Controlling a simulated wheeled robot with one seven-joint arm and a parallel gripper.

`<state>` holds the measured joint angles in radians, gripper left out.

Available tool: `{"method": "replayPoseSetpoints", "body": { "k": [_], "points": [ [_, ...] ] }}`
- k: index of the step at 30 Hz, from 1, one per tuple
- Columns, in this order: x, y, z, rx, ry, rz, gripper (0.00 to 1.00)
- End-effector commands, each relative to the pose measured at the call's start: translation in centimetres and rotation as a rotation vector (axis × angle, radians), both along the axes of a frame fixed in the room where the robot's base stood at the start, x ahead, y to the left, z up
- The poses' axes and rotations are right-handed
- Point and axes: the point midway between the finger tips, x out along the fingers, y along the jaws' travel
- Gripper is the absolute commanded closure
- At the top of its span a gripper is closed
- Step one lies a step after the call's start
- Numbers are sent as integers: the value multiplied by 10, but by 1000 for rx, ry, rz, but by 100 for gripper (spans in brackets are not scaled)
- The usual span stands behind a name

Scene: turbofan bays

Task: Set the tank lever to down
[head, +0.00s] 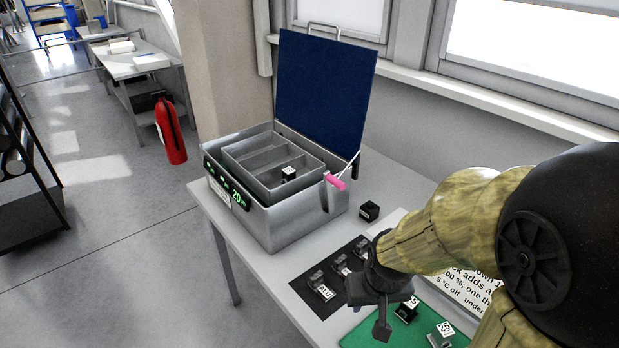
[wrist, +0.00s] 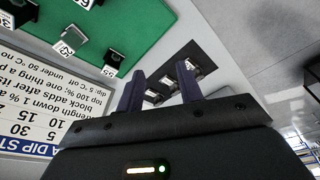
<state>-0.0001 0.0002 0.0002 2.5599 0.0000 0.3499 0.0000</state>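The tank (head: 290,225) is a grey metal box on the table, with its dark blue lid (head: 325,95) standing open. A pink-handled lever (head: 335,182) sticks out at the tank's right side, near the top edge, its pink grip sloping slightly down to the right. A thin pale rod runs beside it towards the lid. My gripper (head: 382,322) is over the table, in front and right of the tank, well apart from the lever. In the wrist view, the two fingers of my gripper (wrist: 160,92) are spread with nothing between them. The lever is not in the wrist view.
A divided tray in the tank holds a small marked block (head: 289,173). A black block (head: 369,210) stands right of the tank. A dark mat (head: 310,297) with labelled clips, a green mat (wrist: 140,25) with labelled parts and a printed sheet (wrist: 30,100) lie near my gripper.

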Motion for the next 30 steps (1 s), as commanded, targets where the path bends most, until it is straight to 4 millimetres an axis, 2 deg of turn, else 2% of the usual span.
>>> {"method": "replayPoseSetpoints", "body": {
  "k": [12, 14, 17, 20, 23, 30],
  "points": [
    [0, 0, 0, 0, 0, 0, 64],
    [0, 0, 0, 0, 0, 0, 59],
    [5, -3, -1, -7, -11, 4, 59],
    [21, -12, -5, -30, -47, 25, 59],
    [51, -26, -12, -62, -117, 72, 59],
    [140, -56, -34, -51, -387, 255, 59]
  ]
}}
